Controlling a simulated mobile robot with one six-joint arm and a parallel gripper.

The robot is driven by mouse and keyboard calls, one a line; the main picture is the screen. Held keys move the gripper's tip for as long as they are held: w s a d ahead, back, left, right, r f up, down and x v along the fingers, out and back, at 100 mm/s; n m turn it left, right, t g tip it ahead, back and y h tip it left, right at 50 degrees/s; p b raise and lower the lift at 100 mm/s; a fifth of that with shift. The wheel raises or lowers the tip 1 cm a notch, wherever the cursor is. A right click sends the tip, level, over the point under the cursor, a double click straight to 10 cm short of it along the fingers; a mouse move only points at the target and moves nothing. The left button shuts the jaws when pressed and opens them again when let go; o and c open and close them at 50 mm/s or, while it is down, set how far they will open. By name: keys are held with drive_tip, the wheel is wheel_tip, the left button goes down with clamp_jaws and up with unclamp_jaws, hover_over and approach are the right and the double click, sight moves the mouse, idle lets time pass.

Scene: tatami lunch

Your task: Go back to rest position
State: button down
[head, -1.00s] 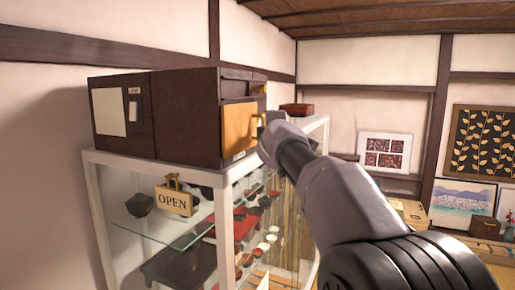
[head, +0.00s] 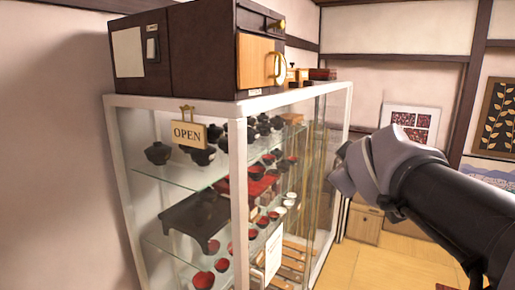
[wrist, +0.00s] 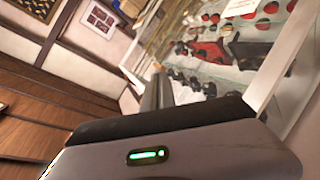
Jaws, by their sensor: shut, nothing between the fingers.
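My gripper (head: 338,172) is at the end of my grey and black arm, at the right of the head view. It hangs in the air in front of the right side of the glass display case (head: 238,165), apart from it as far as I can tell. The fingers look small and partly hidden behind the wrist. In the wrist view the gripper's dark fingers (wrist: 158,92) show beyond the grey housing with a green light. They are shut and nothing is held.
A dark cabinet (head: 205,55) with a light wooden door (head: 258,62) stands on the case. Open yellow floor (head: 385,262) lies at the right.

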drive_tip(key=s+a+f+m+g+y+b, duration=0.2)
drive_tip(key=s+a+f+m+b, duration=0.1)
drive_tip(key=s+f, duration=0.6)
drive_tip(key=s+a+f+m+g+y+b, duration=0.2)
drive_tip(key=s+f, duration=0.7)
drive_tip(key=f, duration=0.8)
drive_tip(key=s+a+f+m+g+y+b, duration=0.1)
drive_tip(key=s+a+f+m+g+b, duration=0.2)
drive_tip(key=f, duration=1)
drive_tip(key=s+a+m+b, duration=0.2)
drive_tip(key=s+a+b, duration=0.3)
drive_tip(key=s+b, duration=0.1)
drive_tip(key=shift+f+m+y, duration=0.3)
drive_tip(key=shift+y, duration=0.1)
